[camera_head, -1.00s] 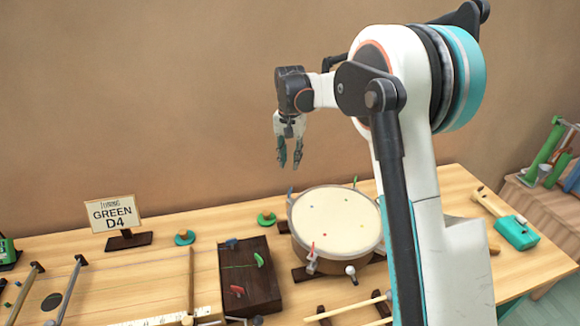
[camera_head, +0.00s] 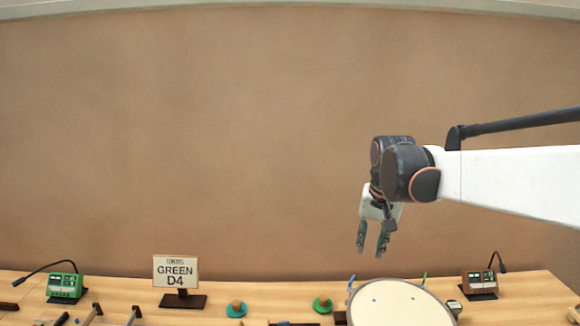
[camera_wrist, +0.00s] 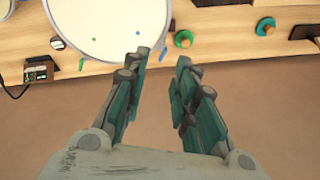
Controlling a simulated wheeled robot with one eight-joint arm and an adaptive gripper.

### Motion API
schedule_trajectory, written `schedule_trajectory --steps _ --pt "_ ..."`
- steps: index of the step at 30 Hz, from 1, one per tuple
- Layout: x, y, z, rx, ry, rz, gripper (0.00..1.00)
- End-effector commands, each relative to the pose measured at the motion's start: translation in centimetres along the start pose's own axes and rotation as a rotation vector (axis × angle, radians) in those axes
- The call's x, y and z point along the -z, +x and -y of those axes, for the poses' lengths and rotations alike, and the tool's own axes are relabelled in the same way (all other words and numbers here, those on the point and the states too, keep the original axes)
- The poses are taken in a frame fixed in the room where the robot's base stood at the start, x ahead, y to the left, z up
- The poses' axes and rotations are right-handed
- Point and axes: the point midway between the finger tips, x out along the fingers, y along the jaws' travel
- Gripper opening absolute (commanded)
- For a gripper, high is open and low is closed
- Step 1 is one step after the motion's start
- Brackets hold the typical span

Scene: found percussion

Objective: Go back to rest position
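My gripper (camera_head: 372,252) hangs above the back of the table, pointing down, in front of the brown wall. Its two teal-padded fingers are apart with nothing between them. The fingers (camera_wrist: 162,62) also show open and empty in the wrist view. Below and to the right of the gripper in the head view is a round drum (camera_head: 400,305) with a pale top. The drum also shows at the upper left of the wrist view (camera_wrist: 105,22). The gripper touches nothing.
A sign reading GREEN D4 (camera_head: 176,271) stands on the table (camera_head: 132,287). A green device (camera_head: 66,286) is at left and a brown device (camera_head: 479,282) at right. A teal knob (camera_head: 236,309) and a green knob (camera_head: 322,304) lie between. The space above the table is free.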

Motion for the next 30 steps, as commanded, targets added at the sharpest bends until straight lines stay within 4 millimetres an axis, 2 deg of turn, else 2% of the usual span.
schedule_trajectory --steps 1,6,13,19,24,30 --pt "-1.4 -0.9 -0.5 0.007 -0.018 -0.020 0.26" --pt "-5.5 -3.1 -2.0 0.028 -0.078 -0.087 0.26" --pt "-11.3 -4.7 -4.1 0.050 -0.159 -0.180 0.26" --pt "-16.4 -4.7 -5.9 0.063 -0.230 -0.264 0.26" --pt "-20.2 -3.8 -7.3 0.069 -0.287 -0.331 0.26" --pt "-23.0 -2.7 -8.3 0.071 -0.331 -0.386 0.26"
